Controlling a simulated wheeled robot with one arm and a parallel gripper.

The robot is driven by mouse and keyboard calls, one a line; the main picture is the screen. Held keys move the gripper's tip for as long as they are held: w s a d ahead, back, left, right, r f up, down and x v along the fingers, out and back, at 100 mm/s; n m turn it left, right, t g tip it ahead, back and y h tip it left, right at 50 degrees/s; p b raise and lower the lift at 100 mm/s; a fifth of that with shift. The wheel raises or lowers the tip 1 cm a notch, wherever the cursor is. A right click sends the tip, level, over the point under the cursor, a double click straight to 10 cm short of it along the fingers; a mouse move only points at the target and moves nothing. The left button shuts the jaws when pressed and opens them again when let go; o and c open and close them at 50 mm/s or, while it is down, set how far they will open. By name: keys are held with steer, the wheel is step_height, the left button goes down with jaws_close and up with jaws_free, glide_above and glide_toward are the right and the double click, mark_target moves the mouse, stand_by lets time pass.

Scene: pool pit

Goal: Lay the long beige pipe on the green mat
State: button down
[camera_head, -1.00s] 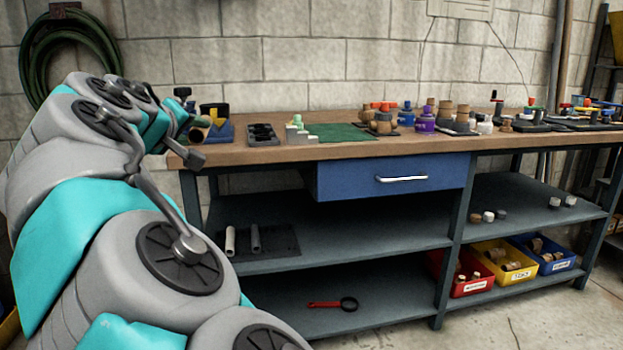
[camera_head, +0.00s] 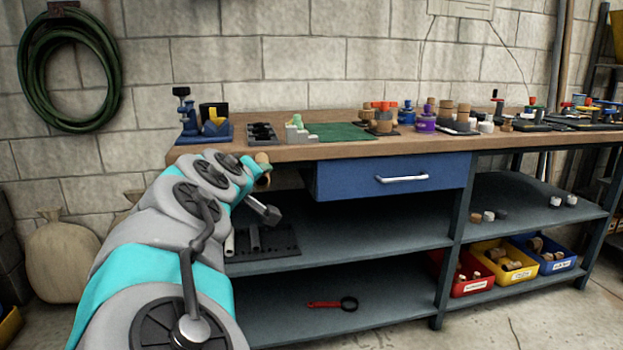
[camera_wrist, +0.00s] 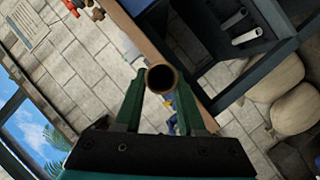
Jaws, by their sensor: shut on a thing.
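My gripper (camera_wrist: 163,98) is shut on a hollow brown-beige pipe (camera_wrist: 160,79), seen end-on between the green fingers in the wrist view. Its length cannot be told from there. In the head view a small beige end (camera_head: 262,158) shows at the tip of my arm, just in front of the bench's front edge; my fingers are mostly hidden by the arm. The green mat (camera_head: 345,132) lies flat on the bench top, to the right of and beyond my gripper. Most of the mat is bare.
A pale green stepped block (camera_head: 297,131) stands at the mat's left side, brown fittings (camera_head: 381,121) at its right. A black tray (camera_head: 263,133) and blue vise (camera_head: 198,118) are further left. A blue drawer (camera_head: 393,178) hangs below the bench top. Light pipes (camera_wrist: 247,37) lie on the shelf below.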

steer(key=w+d+f+m+h, duration=0.1)
steer(key=w+d+f, duration=0.2)
steer(key=d+f, duration=0.9)
steer(key=w+d+f+m+h, duration=0.1)
steer(key=w+d+f, duration=0.1)
steer(key=d+f, duration=1.05)
steer(key=w+a+r+n+y, duration=0.1)
steer(key=a+r+n+y, duration=0.1)
steer(key=a+r, duration=0.45)
steer(key=w+a+r+n+y, duration=0.1)
steer(key=a+r+n+y, duration=0.2)
steer(key=r, duration=0.6)
steer(key=d+r+n+y, duration=0.1)
steer(key=d+r, duration=0.4)
steer(key=r, duration=0.4)
steer(key=d+r+y, duration=0.1)
steer(key=d+r, duration=0.4)
steer(key=r, duration=0.3)
steer(key=w+f+p, duration=0.1)
steer(key=w+p, duration=0.1)
steer(key=w, duration=1.2)
steer(key=shift+w+a+f+p, duration=0.15)
steer(key=shift+w+f+p, duration=0.05)
steer(key=shift+w+p, duration=0.1)
steer(key=shift+w, duration=0.1)
